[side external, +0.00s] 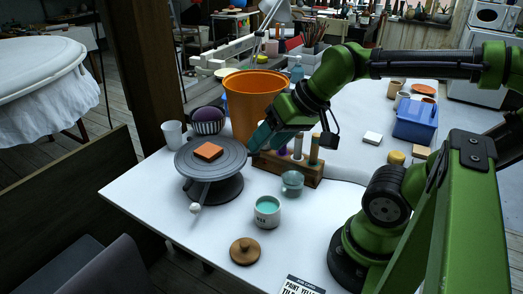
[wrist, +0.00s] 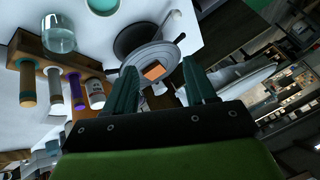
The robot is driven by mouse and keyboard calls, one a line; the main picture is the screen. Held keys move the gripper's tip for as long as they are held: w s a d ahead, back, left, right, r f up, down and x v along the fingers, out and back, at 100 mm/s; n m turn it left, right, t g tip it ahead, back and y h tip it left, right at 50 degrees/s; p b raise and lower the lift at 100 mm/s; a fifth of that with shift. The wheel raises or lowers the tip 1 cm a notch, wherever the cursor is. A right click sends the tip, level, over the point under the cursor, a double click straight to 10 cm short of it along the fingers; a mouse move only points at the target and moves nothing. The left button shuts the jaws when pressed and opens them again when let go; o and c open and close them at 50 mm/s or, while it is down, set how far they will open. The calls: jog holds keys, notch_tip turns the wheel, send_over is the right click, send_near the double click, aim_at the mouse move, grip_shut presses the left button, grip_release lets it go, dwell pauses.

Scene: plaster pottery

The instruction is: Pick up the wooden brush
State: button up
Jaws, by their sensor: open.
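I cannot pick out the wooden brush with certainty. A pot of upright brushes or tools (side external: 311,43) stands far back on the table. A round wooden piece with a knob (side external: 245,251) lies near the front edge. My gripper (side external: 261,136) is open and empty, tilted down between the orange bucket and the grey turntable (side external: 229,160). In the wrist view, its teal fingers (wrist: 160,68) are spread. An orange block (side external: 208,151) lies on the turntable and shows between the fingers in the wrist view (wrist: 155,72).
An orange bucket (side external: 252,98) stands behind my gripper. A wooden rack (side external: 290,168) with several tubes is just right of it. The table's front left is clear.

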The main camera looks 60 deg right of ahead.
jog(key=w+d+m+g+h, duration=0.1)
jog(key=w+d+m+h, duration=0.1)
jog(key=d+m, duration=0.45)
jog(key=m+g, duration=0.6)
jog(key=m, duration=1.7)
send_near(317, 136)
jog(key=f, duration=0.8)
jog(key=shift+d, duration=0.25)
jog(key=shift+w+d+f, duration=0.1)
jog(key=shift+f, duration=1.45)
jog(key=shift+w+d+f, duration=0.1)
jog(key=shift+f, duration=1.45)
